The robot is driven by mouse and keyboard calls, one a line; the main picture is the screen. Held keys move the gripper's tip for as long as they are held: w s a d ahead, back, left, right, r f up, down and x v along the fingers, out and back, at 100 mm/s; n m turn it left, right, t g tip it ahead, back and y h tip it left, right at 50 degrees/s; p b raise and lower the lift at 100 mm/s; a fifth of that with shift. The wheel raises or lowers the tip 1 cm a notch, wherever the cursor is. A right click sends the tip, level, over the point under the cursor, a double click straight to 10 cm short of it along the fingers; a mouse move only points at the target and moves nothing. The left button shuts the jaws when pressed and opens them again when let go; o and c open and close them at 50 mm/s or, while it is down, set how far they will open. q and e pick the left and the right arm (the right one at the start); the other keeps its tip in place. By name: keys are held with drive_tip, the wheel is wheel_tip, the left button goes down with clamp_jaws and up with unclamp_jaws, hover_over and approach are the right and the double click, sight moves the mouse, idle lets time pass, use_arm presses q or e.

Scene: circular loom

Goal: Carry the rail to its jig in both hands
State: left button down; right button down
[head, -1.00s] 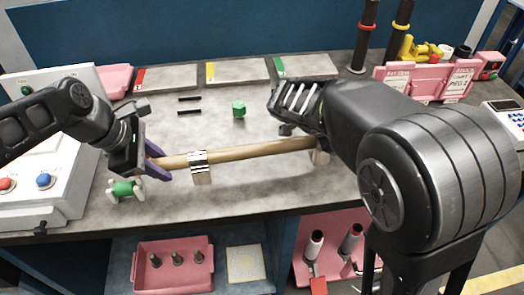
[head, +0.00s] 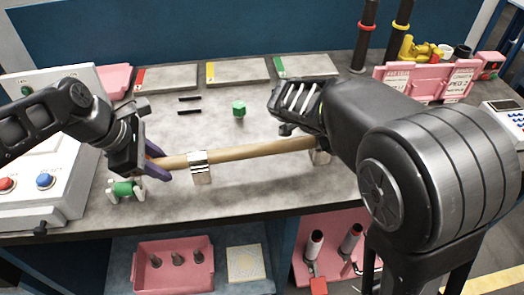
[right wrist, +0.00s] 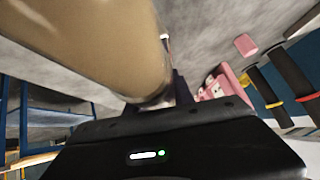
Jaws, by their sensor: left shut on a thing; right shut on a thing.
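The rail is a long tan wooden rod (head: 240,152), held nearly level across the front of the worktable. My left gripper (head: 157,165), with purple fingers, is shut on its left end. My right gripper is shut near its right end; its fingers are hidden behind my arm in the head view. In the right wrist view the rail (right wrist: 95,45) fills the upper left and runs down to the right gripper (right wrist: 160,103). A bright metal block (head: 200,168) stands at the rail's left part, and another (head: 320,157) near its right end. I cannot tell whether the rail touches them.
A green-and-white part (head: 125,189) lies below my left gripper. A green block (head: 239,108) and two black bars (head: 190,112) lie behind the rail. A white control box (head: 40,190) stands at left, pink labelled bins (head: 428,82) at back right. The table's front middle is clear.

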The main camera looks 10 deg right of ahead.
use_arm(q)
drive_tip(key=shift+w+r, duration=0.1)
drive_tip(key=shift+r, duration=0.05)
use_arm(e)
drive_tip(key=shift+w+r, duration=0.1)
